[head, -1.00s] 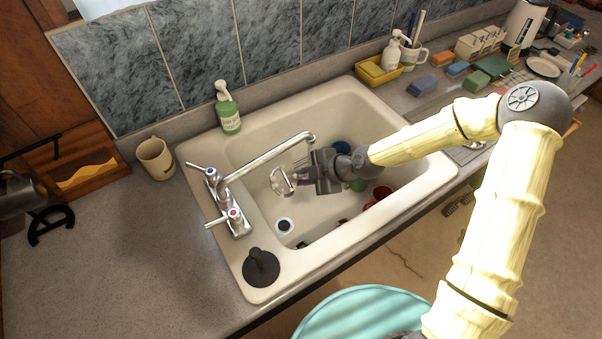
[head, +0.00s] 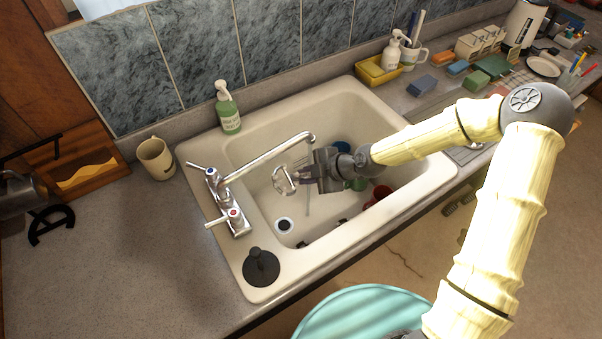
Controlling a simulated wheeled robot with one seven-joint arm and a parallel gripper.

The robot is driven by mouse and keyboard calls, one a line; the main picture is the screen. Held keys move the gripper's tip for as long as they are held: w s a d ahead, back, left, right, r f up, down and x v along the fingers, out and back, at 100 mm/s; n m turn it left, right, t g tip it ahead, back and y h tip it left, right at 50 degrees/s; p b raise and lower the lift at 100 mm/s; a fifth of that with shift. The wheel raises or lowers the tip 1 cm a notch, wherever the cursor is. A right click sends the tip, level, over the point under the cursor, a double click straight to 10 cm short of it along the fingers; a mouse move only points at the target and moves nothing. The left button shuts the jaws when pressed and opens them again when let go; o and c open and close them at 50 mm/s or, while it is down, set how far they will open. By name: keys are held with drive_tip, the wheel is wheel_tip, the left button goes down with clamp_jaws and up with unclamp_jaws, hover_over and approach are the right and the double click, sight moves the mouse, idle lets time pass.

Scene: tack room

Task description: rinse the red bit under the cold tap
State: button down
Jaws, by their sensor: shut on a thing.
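My gripper (head: 303,178) is shut on a silvery, ring-ended metal thing, which I take to be the bit (head: 284,181). Its red colour does not show clearly. It is held over the sink basin, below and slightly left of the end of the tap spout (head: 270,158). The upper tap handle (head: 198,167) has a bluish mark. The lower handle (head: 220,220) has a red mark. A thin pale vertical line shows just below the gripper, perhaps running water. I cannot tell whether it touches the bit.
The cream sink (head: 400,183) holds a red thing (head: 381,193), with green and blue things partly hidden behind my gripper. A black plunger-like thing (head: 261,266) stands on the sink's front left corner. A green soap bottle (head: 228,112) and a mug (head: 156,158) stand nearby.

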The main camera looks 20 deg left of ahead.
drive_tip(key=shift+s+a+b, duration=0.8)
drive_tip(key=shift+s+a, duration=0.4)
drive_tip(key=shift+s, duration=0.2)
drive_tip(key=shift+w+a+p, duration=0.1)
drive_tip(key=shift+w+p, duration=0.2)
drive_tip(key=shift+w, duration=1)
idle(0.7)
drive_tip(key=shift+s+d, duration=1.2)
drive_tip(key=shift+d, duration=0.2)
idle(0.9)
drive_tip(key=shift+w+a, duration=0.65)
idle(1.4)
